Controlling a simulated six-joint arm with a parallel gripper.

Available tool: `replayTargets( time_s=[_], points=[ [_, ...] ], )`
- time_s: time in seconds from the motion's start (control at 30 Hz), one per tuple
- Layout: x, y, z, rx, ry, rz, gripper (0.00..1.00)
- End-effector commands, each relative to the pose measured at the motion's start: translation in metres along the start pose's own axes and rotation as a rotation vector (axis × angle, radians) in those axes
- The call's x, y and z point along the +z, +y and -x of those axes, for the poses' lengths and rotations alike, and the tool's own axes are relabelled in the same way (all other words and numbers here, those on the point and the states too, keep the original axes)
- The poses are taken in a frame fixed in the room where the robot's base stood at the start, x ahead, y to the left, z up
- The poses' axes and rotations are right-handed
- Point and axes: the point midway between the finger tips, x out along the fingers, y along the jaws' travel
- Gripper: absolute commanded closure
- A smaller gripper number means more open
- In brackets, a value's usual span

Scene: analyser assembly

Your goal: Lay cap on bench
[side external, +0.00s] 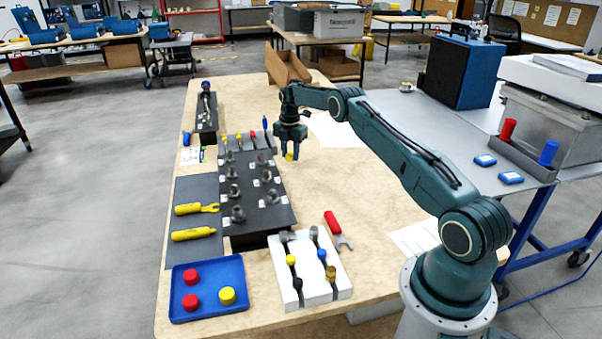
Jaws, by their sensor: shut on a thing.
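My gripper (291,148) points down over the wooden bench (355,205), just right of the black rack's far end. It is shut on a small yellow cap (292,156), which shows between and below the fingertips. The fingers hide part of the cap. The cap is low over the bench top; I cannot tell whether it touches the surface.
The black rack (236,222) holds several metal fittings. A blue tray (201,315) holds two red caps and a yellow one. A white holder (315,293) and a red-handled wrench (335,228) lie nearer. Papers (333,130) lie behind my gripper.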

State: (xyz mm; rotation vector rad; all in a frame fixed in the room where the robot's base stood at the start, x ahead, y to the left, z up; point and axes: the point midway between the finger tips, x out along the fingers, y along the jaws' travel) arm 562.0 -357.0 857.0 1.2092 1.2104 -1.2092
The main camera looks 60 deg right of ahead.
Motion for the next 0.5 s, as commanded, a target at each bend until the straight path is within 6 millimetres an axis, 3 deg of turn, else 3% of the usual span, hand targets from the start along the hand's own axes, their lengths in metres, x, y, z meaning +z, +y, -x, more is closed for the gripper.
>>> replayTargets(
  time_s=[0.23,0.5],
  points=[
    [0.0,0.0,-0.005,0.0,0.0,0.0,0.94],
    [0.0,0.0,-0.035,0.001,0.0,0.0,0.94]
  ],
)
